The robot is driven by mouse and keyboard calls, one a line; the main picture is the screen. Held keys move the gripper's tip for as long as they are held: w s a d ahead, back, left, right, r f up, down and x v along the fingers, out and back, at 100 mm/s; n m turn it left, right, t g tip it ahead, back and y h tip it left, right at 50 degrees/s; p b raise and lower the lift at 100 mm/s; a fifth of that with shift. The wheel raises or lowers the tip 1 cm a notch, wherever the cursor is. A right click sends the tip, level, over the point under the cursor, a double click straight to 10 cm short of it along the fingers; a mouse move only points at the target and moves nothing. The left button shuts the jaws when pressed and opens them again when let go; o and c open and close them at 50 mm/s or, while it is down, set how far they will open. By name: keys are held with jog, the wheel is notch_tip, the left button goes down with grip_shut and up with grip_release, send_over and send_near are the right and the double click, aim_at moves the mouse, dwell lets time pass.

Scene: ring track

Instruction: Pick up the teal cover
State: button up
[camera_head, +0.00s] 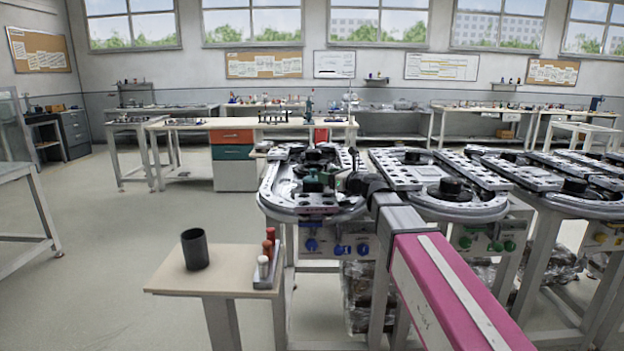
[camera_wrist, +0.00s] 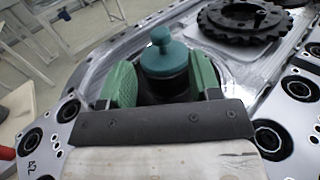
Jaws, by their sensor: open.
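The teal cover (camera_wrist: 168,58), a round cap with a small knob on top, sits upright on a black cylindrical part on the ring track (camera_wrist: 245,75) in the wrist view. My gripper (camera_wrist: 161,66) has green fingers, one on the left and one on the right of the cover. The fingers are apart, with a visible gap at the left one; contact on the right cannot be told. In the head view my gripper (camera_head: 328,176) is over the nearest ring track, and the cover is too small there to tell apart from the fingers.
A black toothed wheel (camera_wrist: 245,20) lies on the track just beyond the cover. A small side table (camera_head: 215,283) holds a black cup (camera_head: 195,249) and a rack (camera_head: 268,270) with red and white pegs. More ring tracks (camera_head: 440,185) stand to the right. The floor at left is open.

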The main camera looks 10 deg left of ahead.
aim_at(313, 169)
jog(key=x, duration=0.7)
jog(key=shift+w+a+r, duration=0.15)
jog(key=shift+a+r, duration=0.05)
jog(key=c, duration=1)
